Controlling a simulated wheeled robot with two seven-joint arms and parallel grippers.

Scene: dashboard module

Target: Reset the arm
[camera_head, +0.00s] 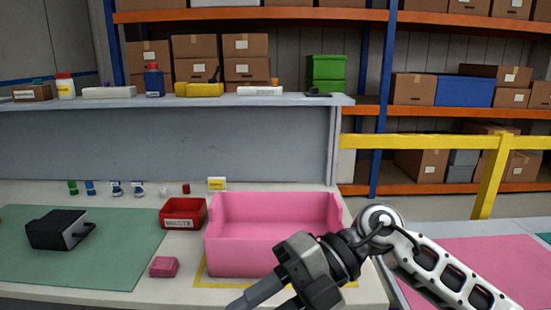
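My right arm comes in from the right, and its gripper (256,293) hangs over the front edge of the table, in front of the pink bin (265,247). A grey finger points to the lower left. The frame does not show clearly whether the fingers are apart, and I see no object in them. My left gripper is not in view. A black module (57,229) with a dark loop at its right side rests on the green mat (122,256), well left of my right gripper.
A small red labelled tray (183,213) stands left of the bin. A pink block (164,267) lies in front of it. Several small coloured parts line the table's back. A shelf (60,109) with bottles rises behind. A yellow rail (440,142) stands at right.

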